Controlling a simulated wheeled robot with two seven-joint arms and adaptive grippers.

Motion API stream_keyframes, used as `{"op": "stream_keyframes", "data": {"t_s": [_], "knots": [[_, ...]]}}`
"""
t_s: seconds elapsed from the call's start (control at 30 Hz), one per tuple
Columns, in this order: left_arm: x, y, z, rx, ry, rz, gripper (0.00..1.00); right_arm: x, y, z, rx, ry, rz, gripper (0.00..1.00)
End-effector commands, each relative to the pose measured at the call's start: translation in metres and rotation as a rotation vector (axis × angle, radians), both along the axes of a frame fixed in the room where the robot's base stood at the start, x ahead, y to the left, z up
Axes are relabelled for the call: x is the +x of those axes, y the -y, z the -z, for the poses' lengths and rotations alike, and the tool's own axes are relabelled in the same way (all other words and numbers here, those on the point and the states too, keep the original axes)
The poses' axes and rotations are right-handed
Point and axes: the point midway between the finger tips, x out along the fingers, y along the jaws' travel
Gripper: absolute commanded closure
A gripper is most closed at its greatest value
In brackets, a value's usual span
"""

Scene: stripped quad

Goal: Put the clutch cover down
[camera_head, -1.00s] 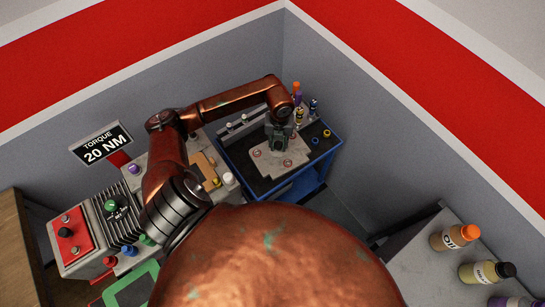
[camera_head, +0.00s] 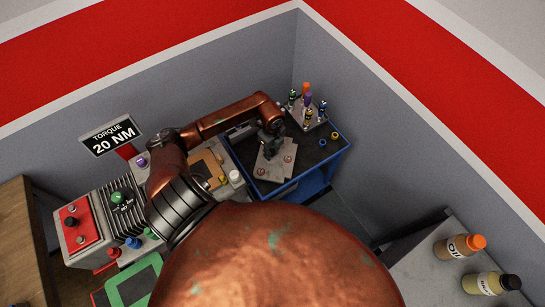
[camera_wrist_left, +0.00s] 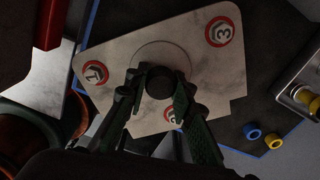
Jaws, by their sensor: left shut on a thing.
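The clutch cover is a pale grey metal plate (camera_head: 272,169) with red-ringed numbered marks and a dark round knob in its middle. It shows large in the left wrist view (camera_wrist_left: 120,48), with marks 1 and 3 clear and a third partly hidden by a finger. My left gripper (camera_head: 271,143) is shut on the knob, its fingers on either side of it in the wrist view (camera_wrist_left: 158,88). The plate is over the dark top of a blue cart (camera_head: 312,163); I cannot tell whether it touches. My right gripper is not in view.
A tool rack (camera_head: 308,115) with several coloured handles stands at the cart's back corner. A blue ring (camera_head: 322,142) and a yellow ring (camera_head: 334,135) lie right of the plate. A cluttered bench (camera_head: 205,175) adjoins on the left. Bottles (camera_head: 460,246) stand on a right-hand bench.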

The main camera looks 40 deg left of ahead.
Motion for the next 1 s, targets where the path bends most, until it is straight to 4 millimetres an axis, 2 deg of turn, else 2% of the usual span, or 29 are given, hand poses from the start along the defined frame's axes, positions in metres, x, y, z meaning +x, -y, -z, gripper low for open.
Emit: {"op": "stream_keyframes", "data": {"t_s": [0.4, 0.77, 0.8, 1.0], "knots": [[0.001, 0.001, 0.042, -0.001, 0.003, 0.002, 1.00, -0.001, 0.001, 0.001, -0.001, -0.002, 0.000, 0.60], [0.002, 0.000, 0.046, 0.000, 0.004, 0.003, 1.00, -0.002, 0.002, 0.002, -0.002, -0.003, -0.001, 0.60], [0.001, 0.000, 0.047, 0.000, 0.002, 0.003, 0.76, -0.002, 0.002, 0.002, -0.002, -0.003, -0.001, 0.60], [0.001, 0.000, 0.046, 0.000, 0.002, 0.003, 0.62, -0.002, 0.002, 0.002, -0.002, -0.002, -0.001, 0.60]]}}
